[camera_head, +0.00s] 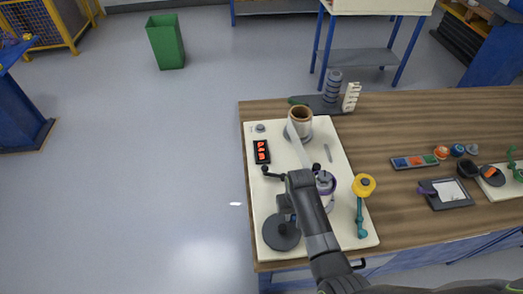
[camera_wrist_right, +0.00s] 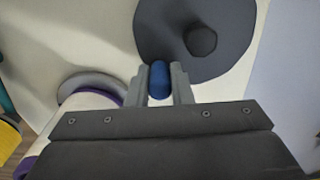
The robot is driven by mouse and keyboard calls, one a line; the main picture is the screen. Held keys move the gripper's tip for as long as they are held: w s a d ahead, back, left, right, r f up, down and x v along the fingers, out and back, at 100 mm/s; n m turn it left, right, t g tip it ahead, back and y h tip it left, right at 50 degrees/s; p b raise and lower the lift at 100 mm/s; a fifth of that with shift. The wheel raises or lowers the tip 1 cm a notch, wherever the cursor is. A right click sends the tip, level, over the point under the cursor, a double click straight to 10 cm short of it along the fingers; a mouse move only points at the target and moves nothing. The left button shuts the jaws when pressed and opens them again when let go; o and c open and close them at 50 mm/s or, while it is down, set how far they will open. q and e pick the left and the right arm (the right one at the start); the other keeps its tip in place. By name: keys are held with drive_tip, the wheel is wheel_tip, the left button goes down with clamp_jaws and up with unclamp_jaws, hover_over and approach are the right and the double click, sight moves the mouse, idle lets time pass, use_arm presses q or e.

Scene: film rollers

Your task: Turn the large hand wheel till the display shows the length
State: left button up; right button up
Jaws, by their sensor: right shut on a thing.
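The large hand wheel (camera_head: 281,234) is a dark grey disc on the near left of a cream panel (camera_head: 258,190). In the right wrist view the wheel (camera_wrist_right: 225,62) shows its round hub. My right gripper (camera_head: 286,213) is over the wheel's far edge, partly hidden by my arm. In the right wrist view its fingers (camera_wrist_right: 162,86) are shut on a blue handle (camera_wrist_right: 160,76) at the wheel's rim. The black display (camera_head: 262,151) stands farther back on the panel with red characters, turned sideways and too small to read surely. My left gripper is not in view.
A purple-rimmed roller (camera_head: 327,184) is partly behind my arm. A colored tray (camera_head: 414,161) lies farther right on the wooden table (camera_head: 430,118).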

drive_tip(key=shift+w+a, duration=0.6)
drive_tip(key=shift+a, duration=0.25)
drive_tip(key=shift+w+a, duration=0.1)
drive_tip(key=shift+a, duration=0.05)
drive_tip(key=o, duration=1.6)
drive_tip(key=shift+r, duration=0.1)
